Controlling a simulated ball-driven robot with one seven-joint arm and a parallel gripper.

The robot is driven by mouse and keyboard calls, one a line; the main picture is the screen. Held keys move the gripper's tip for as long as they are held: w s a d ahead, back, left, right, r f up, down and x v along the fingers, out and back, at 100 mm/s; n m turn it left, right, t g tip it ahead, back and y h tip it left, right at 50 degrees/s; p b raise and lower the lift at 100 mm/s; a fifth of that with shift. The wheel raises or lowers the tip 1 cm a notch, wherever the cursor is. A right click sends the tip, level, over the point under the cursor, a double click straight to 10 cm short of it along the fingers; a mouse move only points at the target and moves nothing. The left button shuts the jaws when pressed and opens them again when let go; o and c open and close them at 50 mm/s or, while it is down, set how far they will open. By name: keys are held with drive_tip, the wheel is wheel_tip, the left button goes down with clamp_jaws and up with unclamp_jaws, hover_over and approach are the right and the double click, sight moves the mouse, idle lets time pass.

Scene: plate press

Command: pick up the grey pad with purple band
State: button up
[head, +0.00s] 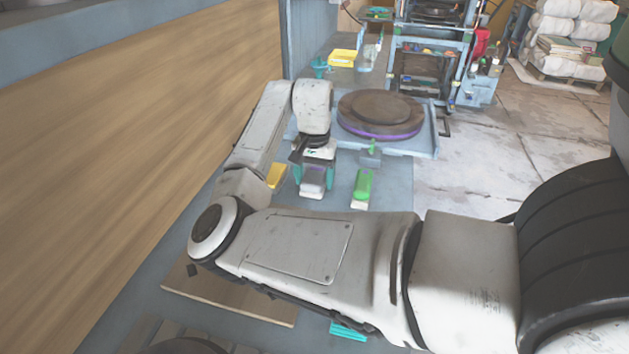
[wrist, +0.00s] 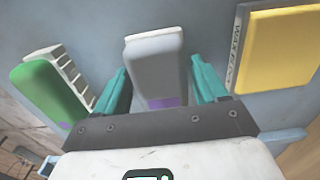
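The grey pad with a purple band (wrist: 157,62) lies between the two teal fingers of my gripper (wrist: 161,80) in the wrist view. Its purple band is at the near end, close to the gripper body, and a pale edge shows at its far end. The fingers stand on either side of the pad with narrow gaps, so my gripper looks open around it. In the head view, the pad (head: 313,180) is under my gripper (head: 314,172), partly hidden by it. I cannot tell how deep the fingers reach beside the pad.
A green pad (wrist: 45,90) on a pale ribbed piece lies left of the gripper in the wrist view. A yellow block (wrist: 280,50) with printed side lies right. In the head view, a round brown plate with purple rim (head: 380,112) stands behind.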

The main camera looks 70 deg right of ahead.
drive_tip(key=c, duration=0.7)
drive_tip(key=shift+o, duration=0.2)
drive_tip(key=shift+r, duration=0.65)
drive_tip(key=s+d+r+p, duration=0.1)
drive_tip(key=s+d+r, duration=0.2)
drive_tip(key=s+r, duration=0.8)
drive_tip(key=s, duration=0.2)
drive_tip(key=shift+s+r, duration=0.35)
drive_tip(key=shift+d, duration=0.1)
drive_tip(key=o, duration=0.5)
drive_tip(key=c, duration=0.4)
